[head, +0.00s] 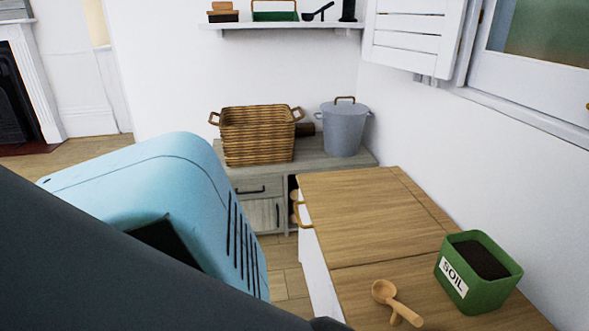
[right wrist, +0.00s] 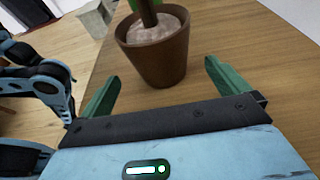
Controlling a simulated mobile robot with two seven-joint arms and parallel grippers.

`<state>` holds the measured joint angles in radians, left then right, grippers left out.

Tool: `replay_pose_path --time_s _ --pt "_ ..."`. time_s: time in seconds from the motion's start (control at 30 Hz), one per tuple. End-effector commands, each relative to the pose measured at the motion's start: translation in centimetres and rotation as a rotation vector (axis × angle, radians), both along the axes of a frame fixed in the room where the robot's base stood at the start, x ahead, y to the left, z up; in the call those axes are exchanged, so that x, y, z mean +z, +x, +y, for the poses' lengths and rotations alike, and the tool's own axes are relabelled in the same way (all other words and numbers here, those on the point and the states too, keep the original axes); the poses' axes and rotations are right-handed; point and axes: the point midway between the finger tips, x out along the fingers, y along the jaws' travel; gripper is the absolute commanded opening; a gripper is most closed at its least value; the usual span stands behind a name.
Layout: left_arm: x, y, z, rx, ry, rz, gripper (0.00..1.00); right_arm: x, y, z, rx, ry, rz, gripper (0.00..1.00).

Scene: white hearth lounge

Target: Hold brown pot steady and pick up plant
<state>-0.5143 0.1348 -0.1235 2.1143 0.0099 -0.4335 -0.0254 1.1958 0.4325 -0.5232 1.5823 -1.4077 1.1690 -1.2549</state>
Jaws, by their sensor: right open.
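The pot and plant are not visible in the head view. My left gripper's jaws are not visible in either view.
A green soil box (head: 480,273) and a wooden scoop (head: 396,302) sit on the wooden worktop (head: 370,215), whose far part is clear. A wicker basket (head: 258,137) and a grey lidded bin (head: 343,128) stand on the cabinet behind. A grey container (right wrist: 96,18) shows beyond the pot.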

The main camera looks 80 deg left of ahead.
Motion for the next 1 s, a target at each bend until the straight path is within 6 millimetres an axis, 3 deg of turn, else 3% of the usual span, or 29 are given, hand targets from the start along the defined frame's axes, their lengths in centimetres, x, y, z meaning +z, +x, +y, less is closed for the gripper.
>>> replay_pose_path --time_s 0.4,0.9,1.0 --pt "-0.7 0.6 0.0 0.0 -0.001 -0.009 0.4 -1.5 0.0 4.7 0.001 0.0 0.0 1.0" --pt "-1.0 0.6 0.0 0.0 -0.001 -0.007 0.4 -1.7 0.0 5.7 -0.001 0.0 -0.001 1.0" --pt "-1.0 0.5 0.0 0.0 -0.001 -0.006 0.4 -1.7 0.0 5.7 -0.001 0.0 -0.001 0.9"
